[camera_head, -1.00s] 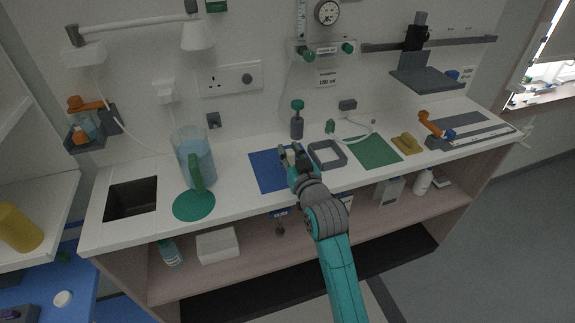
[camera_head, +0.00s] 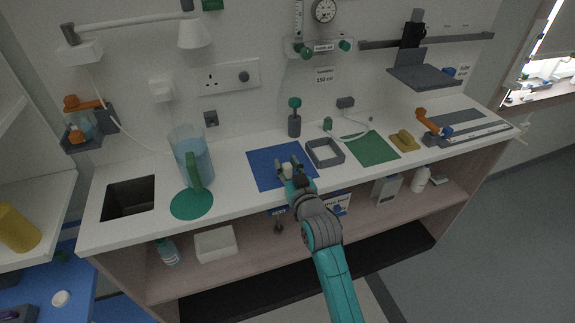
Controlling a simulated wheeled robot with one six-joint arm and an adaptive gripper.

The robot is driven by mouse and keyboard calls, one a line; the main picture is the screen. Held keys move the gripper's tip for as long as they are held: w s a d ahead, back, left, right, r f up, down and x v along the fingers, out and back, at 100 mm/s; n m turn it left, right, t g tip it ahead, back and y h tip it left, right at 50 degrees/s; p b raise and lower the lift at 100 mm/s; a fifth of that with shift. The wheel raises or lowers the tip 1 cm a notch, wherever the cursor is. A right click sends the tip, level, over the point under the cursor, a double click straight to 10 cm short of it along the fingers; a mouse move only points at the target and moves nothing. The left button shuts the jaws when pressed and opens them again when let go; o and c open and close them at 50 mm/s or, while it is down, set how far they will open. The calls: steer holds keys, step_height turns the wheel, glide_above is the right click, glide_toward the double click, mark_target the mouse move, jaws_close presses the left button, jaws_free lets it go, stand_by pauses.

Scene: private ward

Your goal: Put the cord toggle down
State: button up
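A small cream piece, which I take for the cord toggle (camera_head: 287,171), shows between the fingers of my gripper (camera_head: 289,168). It moves with the gripper, so the fingers seem shut on it, though the contact is too small to see clearly. My gripper is over the front right part of the blue mat (camera_head: 265,168) on the white counter. I cannot tell how high above the mat the toggle is.
Right of my gripper are a grey square frame (camera_head: 312,157), a green mat (camera_head: 379,149) and a yellow piece (camera_head: 404,140). A dark holder with a green-topped tool (camera_head: 294,124) stands behind. A jug (camera_head: 190,150) stands left. The blue mat's left part is clear.

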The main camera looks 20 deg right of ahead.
steer(key=shift+o, duration=0.3)
steer(key=shift+s+r, duration=0.1)
steer(key=shift+r, duration=0.05)
steer(key=s, duration=1.2)
steer(key=s+f, duration=0.7)
steer(key=s, duration=0.3)
steer(key=s+a+f+g, duration=0.1)
steer(key=s+f+g, duration=0.1)
steer(key=s, duration=2.8)
steer(key=shift+s+a+g, duration=0.25)
steer(key=shift+s+g, duration=0.1)
steer(key=shift+g, duration=0.15)
steer(key=shift+o, duration=0.6)
steer(key=shift+s+r, duration=0.25)
steer(key=shift+s, duration=0.2)
